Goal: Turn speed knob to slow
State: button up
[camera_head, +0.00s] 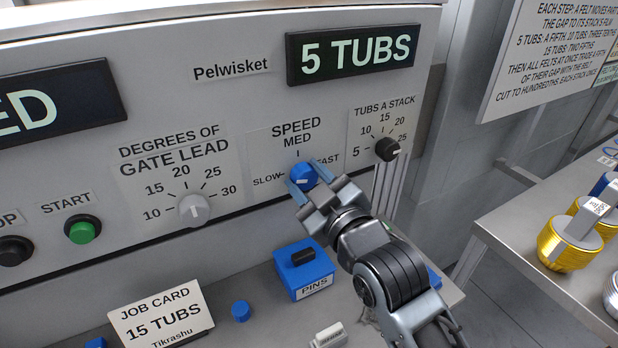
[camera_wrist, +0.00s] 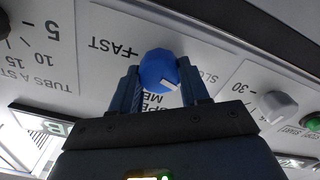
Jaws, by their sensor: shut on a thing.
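The blue speed knob (camera_head: 304,175) sits on the grey panel under the SPEED MED label, with SLOW at its left and FAST at its right. My gripper (camera_head: 302,180) is shut on the knob, one finger at each side. In the wrist view the picture is upside down, and the knob (camera_wrist: 157,67) sits between both fingers of my gripper (camera_wrist: 160,82). A small white mark shows on the knob; I cannot tell exactly which setting it points to. The fingers partly cover the knob and the SLOW and MED labels.
The gate lead knob (camera_head: 194,209) is left of the speed knob, and the black tubs-a-stack knob (camera_head: 387,149) is close at right. A blue PINS box (camera_head: 304,269) stands below. The green start button (camera_head: 82,231) is further left.

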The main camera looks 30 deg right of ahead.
jog(key=shift+r+n+p, duration=0.15)
jog(key=shift+n+p, duration=0.15)
jog(key=shift+n, duration=1)
jog(key=shift+a+n, duration=0.1)
jog(key=shift+n, duration=0.2)
jog(key=o, duration=1.1)
jog(key=shift+c, duration=0.2)
jog(key=s+b, duration=0.1)
jog(key=s, duration=0.6)
jog(key=shift+s, duration=0.4)
jog(key=shift+f, duration=0.2)
